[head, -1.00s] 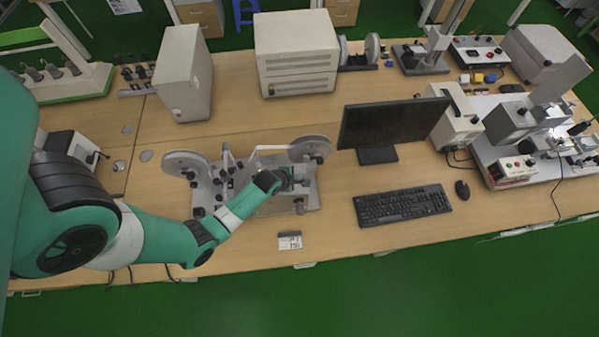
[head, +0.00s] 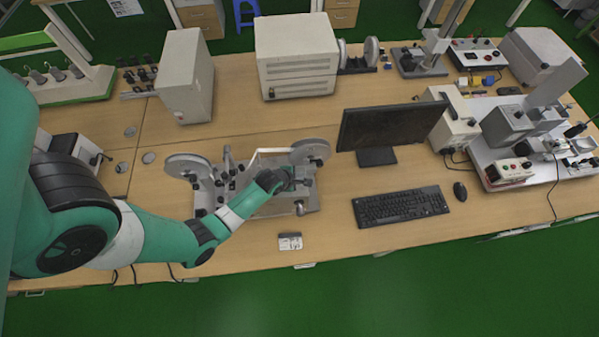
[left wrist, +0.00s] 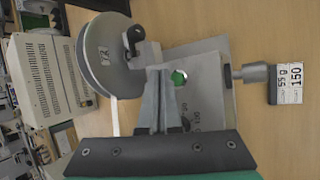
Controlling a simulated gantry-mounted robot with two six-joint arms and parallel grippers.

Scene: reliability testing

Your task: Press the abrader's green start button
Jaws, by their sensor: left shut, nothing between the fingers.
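The abrader (head: 208,198) is a grey bench machine with two round wheels, standing left of the monitor. Its green start button (left wrist: 179,77) shows in the left wrist view on the grey panel, just right of my fingertips. My left gripper (left wrist: 160,72) is shut and empty, with its fingers pointing at the panel close beside the button. I cannot tell whether they touch the panel. In the head view my left gripper (head: 292,179) is over the abrader's right end and hides the button. My right gripper is not in view.
A round wheel (left wrist: 105,55) with a dark knob stands left of my fingers in the left wrist view. A small label marked 150 (head: 290,241) lies in front of the abrader. A monitor (head: 391,127) and keyboard (head: 402,206) stand to the right. Bare table lies between.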

